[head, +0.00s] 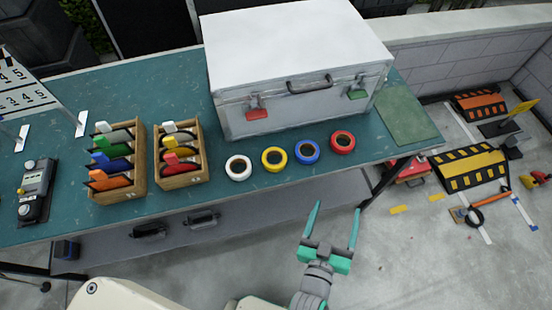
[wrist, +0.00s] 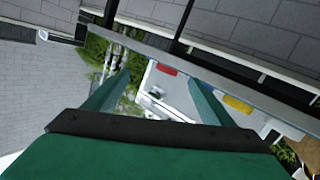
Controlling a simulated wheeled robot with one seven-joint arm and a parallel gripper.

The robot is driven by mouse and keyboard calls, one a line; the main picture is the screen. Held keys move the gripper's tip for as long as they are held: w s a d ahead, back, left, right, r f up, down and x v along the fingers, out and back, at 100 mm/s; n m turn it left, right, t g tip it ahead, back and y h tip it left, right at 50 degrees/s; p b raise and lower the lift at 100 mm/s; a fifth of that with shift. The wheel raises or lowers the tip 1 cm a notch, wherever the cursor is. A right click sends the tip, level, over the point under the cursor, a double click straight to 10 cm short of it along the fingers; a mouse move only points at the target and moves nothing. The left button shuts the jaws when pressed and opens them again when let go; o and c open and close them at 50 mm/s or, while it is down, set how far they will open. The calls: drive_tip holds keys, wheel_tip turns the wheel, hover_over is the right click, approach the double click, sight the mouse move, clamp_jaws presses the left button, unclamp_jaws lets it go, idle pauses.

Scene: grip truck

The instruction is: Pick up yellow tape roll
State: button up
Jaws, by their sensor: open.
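The yellow tape roll (head: 274,159) lies flat on the green-blue table near its front edge in the head view. It sits in a row between a white roll (head: 238,168) and a blue roll (head: 307,151), with a red roll (head: 342,142) further right. My gripper (head: 334,207) is open and empty, with its teal fingers pointing up in the picture. It is in front of the table, below and to the right of the yellow roll and apart from it.
A large silver case (head: 270,107) stands behind the rolls. Two wooden boxes of coloured tools (head: 118,193) stand to the left, with a grey device (head: 38,192) beyond. The table's front edge (head: 230,203) lies between my gripper and the rolls. Striped ramps (head: 470,167) lie on the floor at right.

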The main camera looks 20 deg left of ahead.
drive_tip(key=w+d+r+m+g+h, duration=0.1)
drive_tip(key=w+d+r+m+h, duration=0.3)
drive_tip(key=w+r, duration=0.35)
drive_tip(key=w+d+r+m+g+h, duration=0.1)
drive_tip(key=w+d+r+m+h, duration=0.25)
drive_tip(key=w+r+m, duration=0.35)
drive_tip(key=w+d+r+m+g+h, duration=0.1)
drive_tip(key=w+d+r+m+h, duration=0.1)
drive_tip(key=w+r+m+h, duration=0.45)
drive_tip(key=m+g+y, duration=0.9)
drive_tip(key=g+y, duration=0.4)
drive_tip(key=y, duration=0.1)
hover_over(274, 161)
wheel_tip(274, 161, down, 12)
drive_tip(key=f, duration=0.1)
drive_tip(key=shift+n, duration=0.25)
drive_tip(key=shift+s+d+f, duration=0.1)
drive_tip(key=shift+s+f, duration=0.05)
drive_tip(key=shift+f, duration=2.7)
drive_tip(key=c, duration=1.2)
